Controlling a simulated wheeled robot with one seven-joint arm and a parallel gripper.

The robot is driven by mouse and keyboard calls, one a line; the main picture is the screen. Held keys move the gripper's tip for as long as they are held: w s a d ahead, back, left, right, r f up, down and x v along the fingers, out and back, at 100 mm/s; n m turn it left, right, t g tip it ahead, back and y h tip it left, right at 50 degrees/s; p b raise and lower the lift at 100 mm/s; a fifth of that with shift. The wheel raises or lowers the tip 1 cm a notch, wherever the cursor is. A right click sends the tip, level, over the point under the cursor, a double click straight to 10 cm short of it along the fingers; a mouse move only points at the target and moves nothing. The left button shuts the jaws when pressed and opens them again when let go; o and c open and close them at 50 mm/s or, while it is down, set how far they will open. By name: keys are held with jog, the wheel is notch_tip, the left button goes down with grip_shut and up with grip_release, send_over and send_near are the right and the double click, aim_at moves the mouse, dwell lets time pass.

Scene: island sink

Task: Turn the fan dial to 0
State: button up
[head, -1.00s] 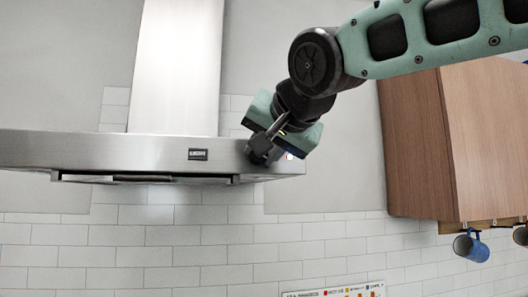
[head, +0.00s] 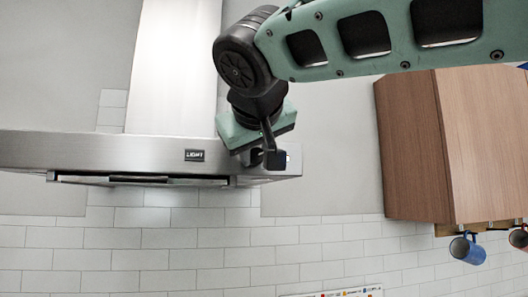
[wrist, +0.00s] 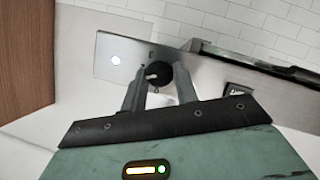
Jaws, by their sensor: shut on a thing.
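The fan dial (wrist: 160,70) is a round black knob on the front panel of the steel range hood (head: 90,150). In the wrist view it sits between my two fingers, with a small pale mark toward its left side. My gripper (head: 263,158) is at the right end of the hood's front and is shut on the dial. In the head view the gripper hides the dial, and I cannot read its setting or any numbers.
A small lit round spot (wrist: 116,60) is on the panel beside the dial. A dark LIGHT label (head: 194,155) is left of my gripper. A wooden cabinet (head: 410,150) stands to the right, with a blue mug (head: 467,249) hanging below. The wall between is clear.

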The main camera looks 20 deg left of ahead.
jog(key=n, duration=0.1)
jog(key=n+t+h+b, duration=0.1)
jog(key=n, duration=0.1)
jog(key=n+t+b, duration=0.1)
jog(key=shift+s+a+f+n+h, duration=0.15)
jog(key=shift+a+f+n+h, duration=0.05)
jog(key=shift+f+n+h, duration=0.2)
jog(key=n+t+b, duration=0.2)
jog(key=n, duration=0.1)
jog(key=shift+f+h, duration=0.1)
jog(key=shift+h, duration=0.2)
jog(key=shift+n+t+b, duration=0.4)
jog(key=shift+n+b, duration=0.25)
jog(key=shift+n, duration=0.45)
jog(key=o, duration=1)
jog(key=shift+c, duration=0.2)
jog(key=s+d+b, duration=0.2)
jog(key=s+b, duration=0.4)
jog(key=s, duration=1.1)
jog(key=shift+d, duration=0.35)
